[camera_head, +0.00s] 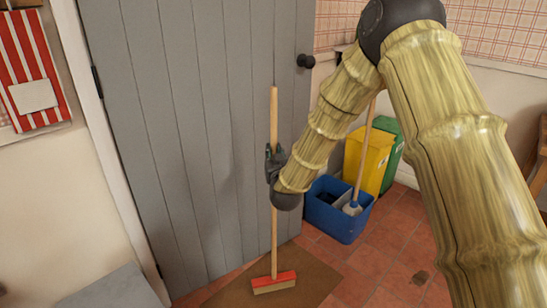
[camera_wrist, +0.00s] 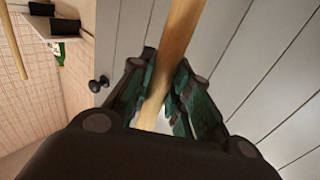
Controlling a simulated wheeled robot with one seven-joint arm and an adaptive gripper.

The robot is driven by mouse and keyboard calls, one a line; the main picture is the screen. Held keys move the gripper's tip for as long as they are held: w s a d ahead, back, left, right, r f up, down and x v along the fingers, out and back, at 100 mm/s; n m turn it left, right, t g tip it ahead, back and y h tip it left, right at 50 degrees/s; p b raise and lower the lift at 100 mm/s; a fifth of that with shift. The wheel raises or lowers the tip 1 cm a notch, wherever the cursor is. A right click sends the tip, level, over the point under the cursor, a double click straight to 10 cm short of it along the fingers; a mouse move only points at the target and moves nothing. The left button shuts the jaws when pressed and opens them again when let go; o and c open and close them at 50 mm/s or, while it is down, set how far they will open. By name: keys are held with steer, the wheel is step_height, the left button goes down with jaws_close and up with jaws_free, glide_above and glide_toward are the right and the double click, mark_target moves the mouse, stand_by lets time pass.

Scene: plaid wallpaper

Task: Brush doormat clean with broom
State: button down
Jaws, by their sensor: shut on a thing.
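The broom (camera_head: 274,200) stands nearly upright in the head view, with a long wooden handle and a red head with pale bristles at the bottom. Its head rests on or just above the brown doormat (camera_head: 322,277); I cannot tell if the bristles touch. The doormat lies flat on the floor before the grey door. My gripper (camera_head: 273,160) is shut on the handle at about mid-height. In the wrist view the handle (camera_wrist: 178,45) passes between the two green-padded fingers (camera_wrist: 165,95). The broom head is not visible there.
The grey plank door (camera_head: 200,120) with a black knob (camera_head: 306,61) is close behind the broom. A blue mop bucket (camera_head: 335,222) and yellow (camera_head: 371,155) and green (camera_head: 396,150) bins stand to the right. A grey surface (camera_head: 112,288) is at lower left. Red floor tiles (camera_head: 385,265) are clear right of the mat.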

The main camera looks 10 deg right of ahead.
mark_target(275, 141)
steer(key=shift+w+r+p, duration=0.15)
steer(key=shift+r+p, duration=0.3)
steer(key=shift+r, duration=0.45)
steer(key=shift+r+p, duration=0.8)
steer(key=shift+r, duration=0.65)
steer(key=shift+r+p, duration=0.15)
steer(key=shift+p, duration=0.15)
